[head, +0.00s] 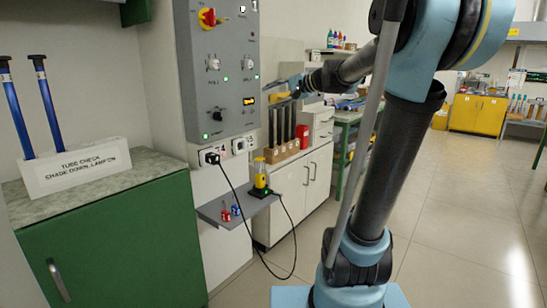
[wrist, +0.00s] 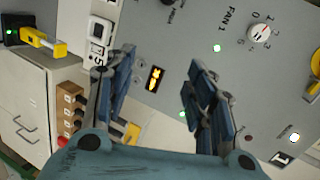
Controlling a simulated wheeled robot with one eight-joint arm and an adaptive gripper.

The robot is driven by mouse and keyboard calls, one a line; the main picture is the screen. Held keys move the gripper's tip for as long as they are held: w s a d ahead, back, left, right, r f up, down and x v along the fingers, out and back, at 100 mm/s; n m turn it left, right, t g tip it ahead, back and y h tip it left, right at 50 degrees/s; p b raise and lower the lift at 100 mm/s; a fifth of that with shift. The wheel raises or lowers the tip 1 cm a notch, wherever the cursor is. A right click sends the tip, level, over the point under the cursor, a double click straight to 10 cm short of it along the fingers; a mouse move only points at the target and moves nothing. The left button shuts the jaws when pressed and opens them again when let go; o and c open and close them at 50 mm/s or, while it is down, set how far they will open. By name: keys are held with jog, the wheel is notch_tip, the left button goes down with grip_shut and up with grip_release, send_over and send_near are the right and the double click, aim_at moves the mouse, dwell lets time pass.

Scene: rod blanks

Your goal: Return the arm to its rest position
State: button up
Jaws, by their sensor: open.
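My gripper (head: 284,88) is raised at the end of my extended arm, in front of the right part of the grey control panel (head: 215,95) in the head view. The wrist view shows my gripper (wrist: 158,62) with its two blue-padded fingers spread wide and nothing between them. The panel (wrist: 225,75) fills much of the space beyond the fingers, with an orange display seen in the gap. I cannot see the fingers touching anything.
A small shelf (head: 238,208) below the panel holds a yellow-and-black device (head: 260,176) with a cable. Dark rods stand in a wooden block (head: 283,152) on a white cabinet. Blue rods stand in a white holder (head: 78,168) at left. Floor at right is clear.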

jog(key=s+d+f+n+g+h, duration=0.1)
jog(key=s+d+f+h, duration=0.3)
jog(key=s+f, duration=0.7)
jog(key=s+d+f+n+g+h, duration=0.2)
jog(key=s+d+f+n+h, duration=0.1)
jog(key=s+d+f, duration=0.5)
jog(key=s+d+f+n+g+h, duration=0.1)
jog(key=s+d+f+h, duration=0.3)
jog(key=s+f, duration=1)
notch_tip(320, 180, down, 3)
jog(key=d+g, duration=0.1)
jog(key=d, duration=0.1)
jog(key=shift+d+r+n+h, duration=0.2)
jog(key=shift+d+n+h, duration=0.2)
jog(key=shift+w+f+g, duration=0.2)
jog(key=shift+w+g, duration=0.1)
jog(key=shift+w, duration=0.2)
